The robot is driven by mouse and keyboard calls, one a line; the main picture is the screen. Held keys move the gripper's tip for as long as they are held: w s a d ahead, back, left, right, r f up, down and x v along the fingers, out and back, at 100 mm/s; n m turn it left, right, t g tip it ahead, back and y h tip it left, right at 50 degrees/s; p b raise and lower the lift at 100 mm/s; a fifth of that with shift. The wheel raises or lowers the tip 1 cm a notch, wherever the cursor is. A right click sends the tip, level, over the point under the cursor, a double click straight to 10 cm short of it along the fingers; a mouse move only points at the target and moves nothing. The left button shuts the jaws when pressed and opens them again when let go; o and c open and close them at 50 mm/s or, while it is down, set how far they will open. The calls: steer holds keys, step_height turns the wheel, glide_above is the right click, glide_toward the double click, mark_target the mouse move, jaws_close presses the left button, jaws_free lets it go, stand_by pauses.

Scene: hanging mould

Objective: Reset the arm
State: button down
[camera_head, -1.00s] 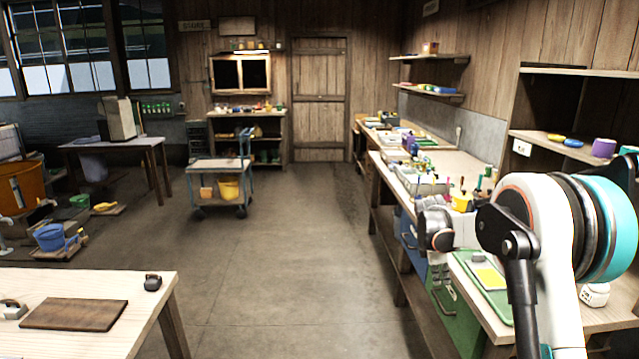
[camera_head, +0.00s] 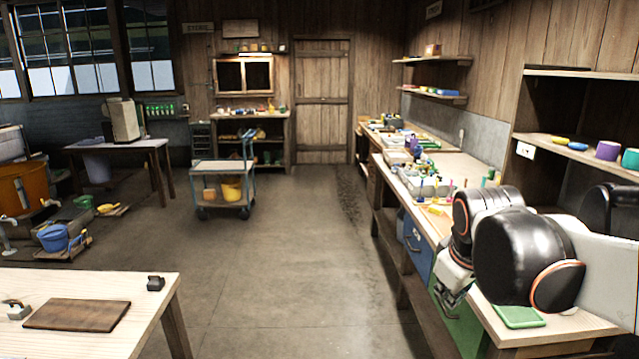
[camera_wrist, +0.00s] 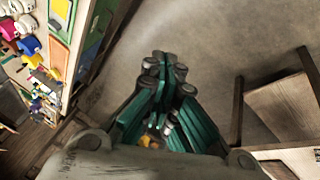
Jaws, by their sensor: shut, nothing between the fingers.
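My gripper (camera_wrist: 165,68) shows in the wrist view with its teal, dark-tipped fingers drawn together. Nothing is held between them. It hangs over bare grey floor, with the workbench to the left of it in that view. In the head view my white and black arm is folded at the right, over the front edge of the long workbench (camera_head: 456,165). The arm hides part of the bench top there, and the fingertips are not clear in this view.
A green tray (camera_head: 518,317) lies on the bench below my arm. A wooden table (camera_head: 130,289) with a brown board (camera_head: 77,315) stands at front left. A blue cart (camera_head: 222,168) stands farther back. The floor (camera_head: 285,265) between is clear.

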steer(key=s+a+f+m+t, duration=0.1)
steer(key=s+a+f+m, duration=0.1)
steer(key=s, duration=0.5)
steer(key=s+a+f+m+y, duration=0.1)
steer(key=s+a+f+m, duration=0.1)
steer(key=s, duration=0.6)
steer(key=shift+s+a+f+m+t, duration=0.15)
steer(key=shift+a+f+m+t, duration=0.2)
steer(key=shift+m, duration=0.45)
steer(key=shift+d+r, duration=0.1)
